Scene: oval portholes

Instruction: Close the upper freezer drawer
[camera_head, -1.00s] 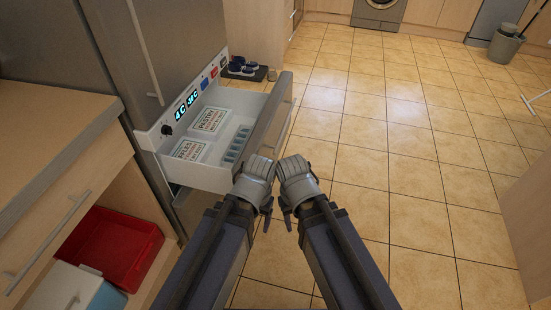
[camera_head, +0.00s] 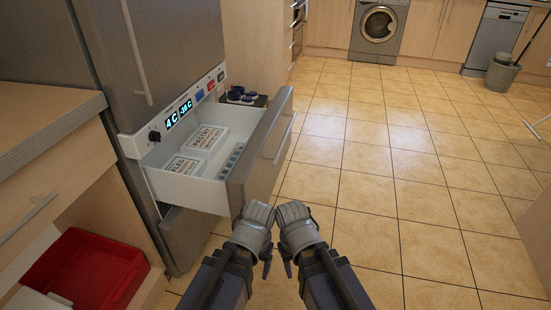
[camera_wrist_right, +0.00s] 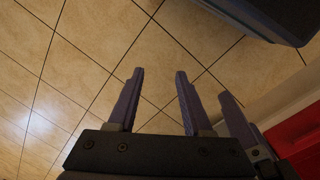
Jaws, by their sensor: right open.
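The upper freezer drawer (camera_head: 256,150) is pulled out from the freezer on the left in the head view. It has a steel front with a bar handle (camera_head: 285,138) and a white inside holding boxes (camera_head: 204,138) and an ice tray (camera_head: 231,160). My left gripper (camera_head: 252,226) is just in front of the drawer's lower near corner; whether it touches cannot be told. My right gripper (camera_head: 295,226) is beside it, to the right, over the floor. In the right wrist view my right gripper's fingers (camera_wrist_right: 155,98) are apart with nothing between them. The left fingers' opening is not clear.
A lower drawer front (camera_head: 185,238) is below the open drawer. A wooden counter (camera_head: 40,130) stands at the left, with a red bin (camera_head: 85,272) beneath. Shoes (camera_head: 240,95) lie behind the drawer. The tiled floor (camera_head: 400,200) to the right is clear.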

